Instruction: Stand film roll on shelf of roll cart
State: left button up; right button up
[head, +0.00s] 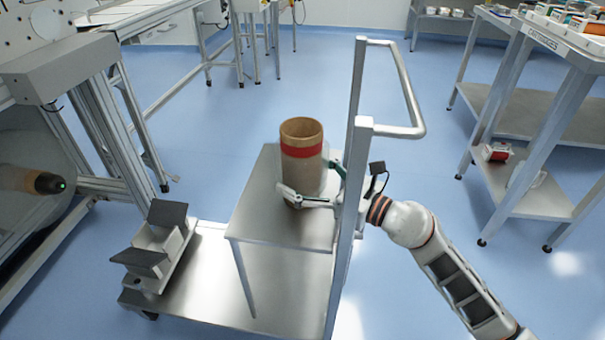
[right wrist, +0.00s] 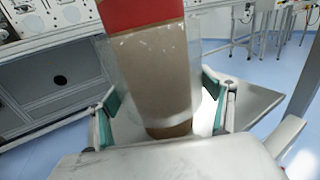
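The film roll (head: 302,165) is a brown cardboard core with a red band and clear film around it. It stands upright on the upper shelf (head: 262,215) of the metal roll cart, and its base appears to touch the shelf. My right gripper (head: 322,185) reaches in from the right, past the cart's upright post, with one finger on each side of the roll. In the right wrist view the roll (right wrist: 155,85) is between the spread fingers, with small gaps beside it. The fingers look open. My left gripper is not in view.
The cart's handle frame (head: 410,95) rises right beside my right gripper. A cradle with dark pads (head: 160,240) sits on the cart's lower deck. A converter machine (head: 60,60) stands at left, and a steel table with boxes (head: 560,60) at right. Blue floor lies between.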

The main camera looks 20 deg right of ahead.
aim_at(323, 183)
jog(key=shift+o, duration=0.9)
jog(key=shift+r, duration=0.1)
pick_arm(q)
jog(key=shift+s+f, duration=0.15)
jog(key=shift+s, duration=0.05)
pick_arm(e)
jog(key=shift+r, duration=0.1)
jog(key=v, duration=0.7)
jog(key=shift+s+d, duration=0.1)
jog(key=shift+s, duration=0.15)
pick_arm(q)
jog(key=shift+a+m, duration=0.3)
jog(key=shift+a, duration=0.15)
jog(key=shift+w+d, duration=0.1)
